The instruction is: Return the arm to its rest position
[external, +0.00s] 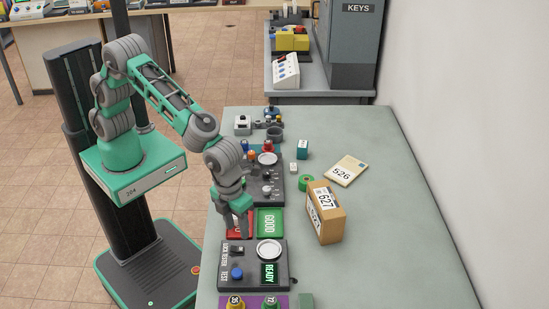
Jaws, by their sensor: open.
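My green and grey arm (165,85) reaches out from its column over the left edge of the table and bends down. My gripper (238,226) is open, low above the red pad beside the green GOOD pad. It points downward, and its fingers partly hide the red pad (232,231). I cannot tell whether the fingertips touch anything.
The test panel (253,266) with a blue knob and READY display is just in front of my gripper. Another panel (265,185) stands behind it. A box marked 627 (325,213) and green tape (306,182) are to the right. The table's right side (400,240) is clear.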

